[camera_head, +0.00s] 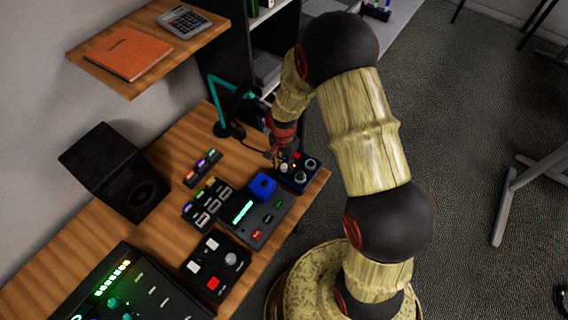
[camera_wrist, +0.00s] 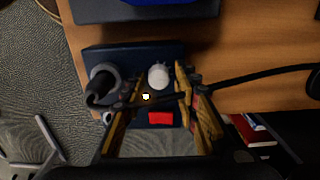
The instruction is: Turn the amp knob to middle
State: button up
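A small dark blue box (camera_head: 313,172) with round pale knobs, a red button and a small light sits at the right end of the desk; it also shows in the wrist view (camera_wrist: 130,56). I cannot tell for sure that it is the amp. In the wrist view, a pale round knob (camera_wrist: 158,76) is on its top, with a larger dark-rimmed knob or plug (camera_wrist: 102,84) to the left and the red button (camera_wrist: 160,118) below. My gripper (camera_head: 279,158) is over this box. In the wrist view its fingers (camera_wrist: 155,92) are apart, either side of the pale knob; contact is not clear.
A black cable (camera_wrist: 255,78) crosses the wrist view near my fingers. A grey device with a blue block (camera_head: 262,185), a switch box (camera_head: 216,266) and a mixer (camera_head: 135,291) stand close by. A teal lamp (camera_head: 219,104) and a black speaker (camera_head: 115,172) are behind.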

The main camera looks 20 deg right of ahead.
aim_at(284, 166)
jog(key=shift+o, duration=0.9)
notch_tip(284, 166, up, 12)
dwell(0.5)
